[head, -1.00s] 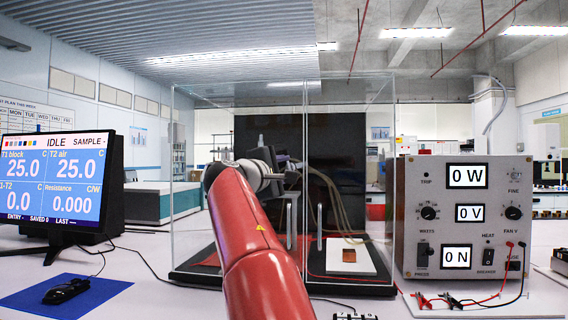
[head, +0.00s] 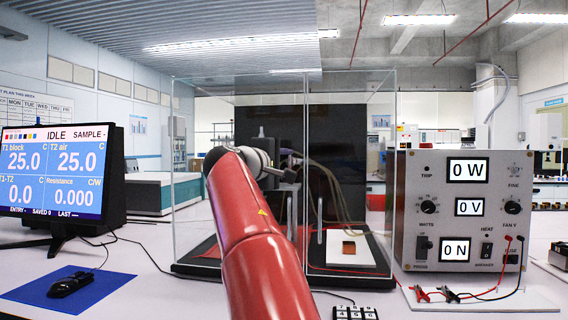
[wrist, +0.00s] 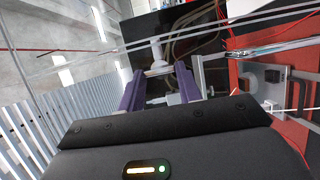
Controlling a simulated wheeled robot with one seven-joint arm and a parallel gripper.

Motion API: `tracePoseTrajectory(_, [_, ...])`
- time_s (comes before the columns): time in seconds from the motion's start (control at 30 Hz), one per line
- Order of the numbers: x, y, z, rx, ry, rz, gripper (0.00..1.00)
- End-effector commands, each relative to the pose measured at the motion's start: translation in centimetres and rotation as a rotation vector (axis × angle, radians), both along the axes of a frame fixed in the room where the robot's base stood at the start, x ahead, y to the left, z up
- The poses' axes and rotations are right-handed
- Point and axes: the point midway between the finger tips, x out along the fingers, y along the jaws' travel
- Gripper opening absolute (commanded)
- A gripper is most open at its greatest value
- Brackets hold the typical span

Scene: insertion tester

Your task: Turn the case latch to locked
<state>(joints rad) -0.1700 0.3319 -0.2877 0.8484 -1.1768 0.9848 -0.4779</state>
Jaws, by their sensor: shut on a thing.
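The clear glass case (head: 345,120) stands on the bench with two front doors and upright metal handles (head: 319,220). In the head view my red arm reaches up to its front, and my wrist hides the gripper and the latch. In the wrist view my gripper (wrist: 158,82) has its two purple fingers on either side of a pale piece with a short stem, which looks like the case latch (wrist: 157,68). The fingers are shut on it. The latch's turned position cannot be read clearly.
A power unit (head: 463,215) with readouts and red and black leads stands right of the case. A monitor (head: 55,175) showing IDLE and a mouse (head: 70,284) on a blue mat are at left. A keypad (head: 355,312) lies at the front edge.

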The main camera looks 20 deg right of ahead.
Motion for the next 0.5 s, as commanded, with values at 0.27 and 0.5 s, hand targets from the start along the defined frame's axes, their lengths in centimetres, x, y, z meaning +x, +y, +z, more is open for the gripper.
tracePoseTrajectory(0.27, [0.01, -0.03, -0.06, 0.001, 0.001, -0.001, 0.56])
tracePoseTrajectory(0.5, [-0.11, 0.20, -0.07, 0.000, 0.000, 0.001, 0.56])
